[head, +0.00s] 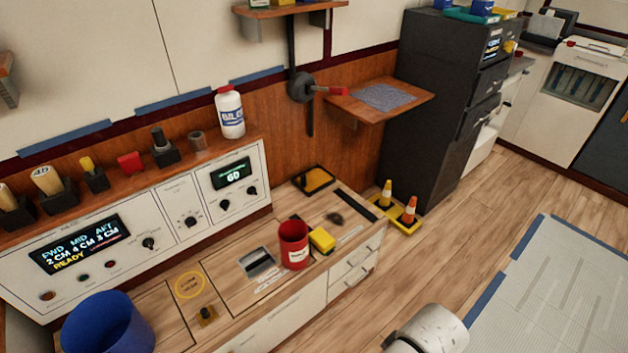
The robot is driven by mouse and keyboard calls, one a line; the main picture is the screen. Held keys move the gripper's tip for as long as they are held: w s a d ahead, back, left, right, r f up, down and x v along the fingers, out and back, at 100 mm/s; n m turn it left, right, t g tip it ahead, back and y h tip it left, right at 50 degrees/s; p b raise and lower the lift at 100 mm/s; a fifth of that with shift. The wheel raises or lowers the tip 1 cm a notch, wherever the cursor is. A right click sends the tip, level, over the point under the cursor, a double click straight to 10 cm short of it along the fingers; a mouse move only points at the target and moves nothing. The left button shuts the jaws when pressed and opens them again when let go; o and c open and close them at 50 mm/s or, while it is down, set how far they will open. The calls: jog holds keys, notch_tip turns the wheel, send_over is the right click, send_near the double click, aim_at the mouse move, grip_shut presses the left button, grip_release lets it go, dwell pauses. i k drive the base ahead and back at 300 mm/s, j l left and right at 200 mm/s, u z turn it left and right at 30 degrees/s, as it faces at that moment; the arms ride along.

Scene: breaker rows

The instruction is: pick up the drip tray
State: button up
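No object is plainly marked as the drip tray. A shallow black tray (313,180) with a yellow inside lies at the back of the wooden counter, near the panelled wall, and looks the most like it. A yellow tray (397,219) on the floor by the black cabinet holds two small cones. A white rounded part of my arm shows at the bottom edge, in front of the counter and apart from both trays. My gripper's fingers are not in view.
A red cup (294,245), a yellow block (321,240) and a dark lump (335,218) sit on the counter near the black tray. A blue bin (107,325) stands at bottom left. A wooden wall shelf (412,99) juts out at the back.

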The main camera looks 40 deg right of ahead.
aim_at(310, 182)
jog(key=i+l, duration=0.3)
jog(key=l, duration=0.2)
jog(key=i+l, duration=0.3)
jog(key=l, duration=0.15)
jog(key=i+l, duration=0.3)
jog(key=l, duration=0.2)
jog(key=i+l, duration=0.3)
jog(key=l, duration=0.2)
jog(key=i+l, duration=0.2)
jog(key=i, duration=0.15)
jog(key=i+l, duration=0.2)
jog(key=i, duration=0.15)
